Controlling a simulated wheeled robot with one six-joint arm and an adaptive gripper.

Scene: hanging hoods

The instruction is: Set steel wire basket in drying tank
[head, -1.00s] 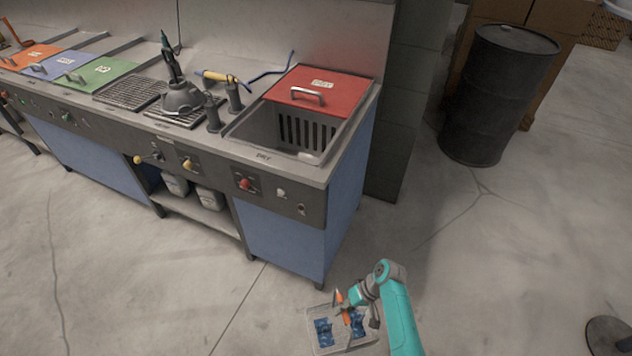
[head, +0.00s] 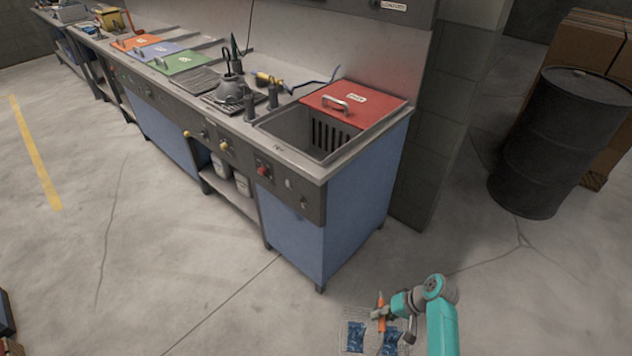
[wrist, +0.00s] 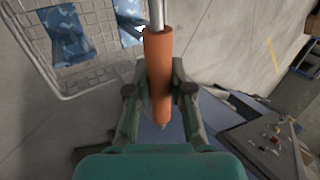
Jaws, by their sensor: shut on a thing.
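A wire basket (head: 372,331) with blue patterned pieces in it hangs low at the bottom of the head view, to the right of the bench's front corner. My gripper (head: 381,312) is at its orange handle. In the wrist view my gripper (wrist: 160,108) is shut on the orange handle grip (wrist: 158,75), and the basket's mesh (wrist: 88,68) shows beyond it at upper left. The drying tank (head: 290,128) is the open basin at the bench's right end, with a slotted inner wall. Its red lid (head: 355,103) covers the rear part. The basket is outside the tank, below bench height.
Orange, blue and green lids (head: 184,63) lie further left on the bench. A dark fixture (head: 231,91) and two dark posts stand left of the tank. A black drum (head: 558,140) stands at right. Open concrete floor lies in front.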

